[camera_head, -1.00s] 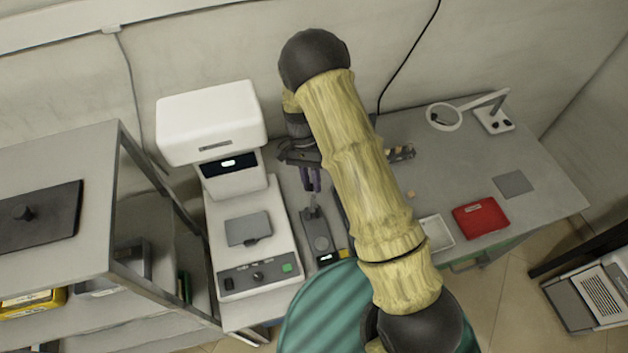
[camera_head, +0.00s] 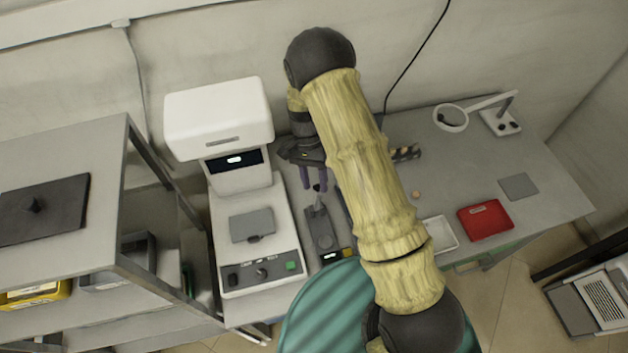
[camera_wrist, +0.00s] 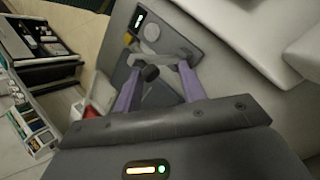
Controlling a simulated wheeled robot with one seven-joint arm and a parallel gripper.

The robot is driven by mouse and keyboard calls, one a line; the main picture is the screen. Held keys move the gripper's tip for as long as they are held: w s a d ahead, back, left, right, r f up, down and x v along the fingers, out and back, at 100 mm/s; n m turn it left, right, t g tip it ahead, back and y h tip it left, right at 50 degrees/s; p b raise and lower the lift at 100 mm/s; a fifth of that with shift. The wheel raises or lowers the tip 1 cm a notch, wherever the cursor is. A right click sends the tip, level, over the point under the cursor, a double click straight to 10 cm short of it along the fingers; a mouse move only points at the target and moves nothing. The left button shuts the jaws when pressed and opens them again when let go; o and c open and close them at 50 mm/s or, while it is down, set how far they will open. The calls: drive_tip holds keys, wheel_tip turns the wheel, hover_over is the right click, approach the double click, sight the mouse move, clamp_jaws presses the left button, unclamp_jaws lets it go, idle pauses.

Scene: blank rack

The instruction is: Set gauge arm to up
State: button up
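The gauge (camera_head: 322,240) is a dark grey flat device on the bench, with a small lit display at its front end. Its light grey arm (camera_head: 316,199) ends in a black knob and looks raised from the body in the head view; its exact angle is hard to tell. In the wrist view the gauge (camera_wrist: 181,35) lies beyond the fingertips, and the black knob (camera_wrist: 150,73) shows between the purple fingers. My gripper (camera_wrist: 159,75) is open, its fingers apart with gaps beside the knob. In the head view my gripper (camera_head: 314,184) hangs just above the arm's end.
A white instrument (camera_head: 262,210) with an overhanging head stands close left of the gauge. A grey shelf (camera_head: 60,245) is farther left. A red case (camera_head: 486,220), a white tray (camera_head: 441,232) and a magnifier lamp (camera_head: 451,118) are to the right. My arm hides part of the bench.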

drive_tip(key=shift+w+r, duration=0.1)
drive_tip(key=w+a+r+b, duration=0.1)
drive_tip(key=w+r+b, duration=0.1)
drive_tip(key=w, duration=0.5)
drive_tip(key=w+a+r+b, duration=0.2)
drive_tip(key=w+b, duration=0.2)
drive_tip(key=w, duration=0.3)
drive_tip(key=shift+a, duration=0.15)
drive_tip(key=shift+r, duration=0.15)
idle(0.6)
